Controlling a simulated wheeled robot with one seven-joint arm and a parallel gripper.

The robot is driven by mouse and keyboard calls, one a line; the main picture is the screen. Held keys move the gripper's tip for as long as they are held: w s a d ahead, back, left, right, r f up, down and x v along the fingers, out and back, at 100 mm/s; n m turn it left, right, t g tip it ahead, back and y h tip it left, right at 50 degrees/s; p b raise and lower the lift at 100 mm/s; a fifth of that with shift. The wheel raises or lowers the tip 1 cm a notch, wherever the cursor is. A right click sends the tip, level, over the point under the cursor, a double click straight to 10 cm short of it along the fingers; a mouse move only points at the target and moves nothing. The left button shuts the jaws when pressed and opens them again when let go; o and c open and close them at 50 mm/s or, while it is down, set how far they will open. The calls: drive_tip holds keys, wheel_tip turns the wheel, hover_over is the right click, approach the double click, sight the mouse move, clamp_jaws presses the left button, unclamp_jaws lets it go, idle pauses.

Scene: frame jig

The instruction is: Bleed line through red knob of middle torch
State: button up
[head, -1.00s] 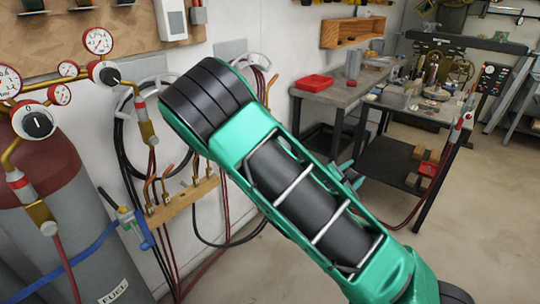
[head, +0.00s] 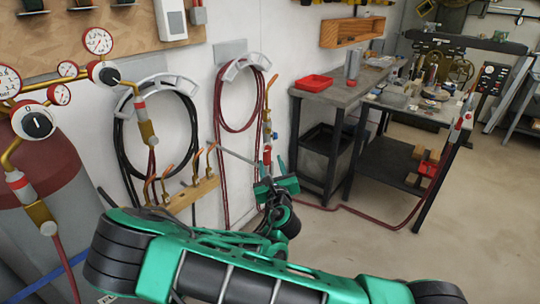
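A torch (head: 268,128) with a copper tip and a blue and red body stands upright near the wall, between the rack and the grey table. A red part (head: 267,152) shows low on it; I cannot tell whether that is its red knob. My green gripper (head: 277,184) is at the lower end of this torch. My own wrist hides its fingertips partly, so I cannot tell contact or opening. Another torch (head: 463,121) with a red hose stands at the right table's edge. A dark stem (head: 107,197) shows at left above my arm.
A wooden rack (head: 193,194) with several copper tips is on the wall. Hoses hang on wall hooks (head: 243,66). Gauges (head: 98,41) and a red-topped cylinder (head: 50,165) stand left. A grey table (head: 335,96) is behind my gripper. The floor at right is clear.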

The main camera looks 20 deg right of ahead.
sight(268, 150)
drive_tip(key=w, duration=0.4)
drive_tip(key=w+d, duration=0.1)
drive_tip(key=w, duration=0.2)
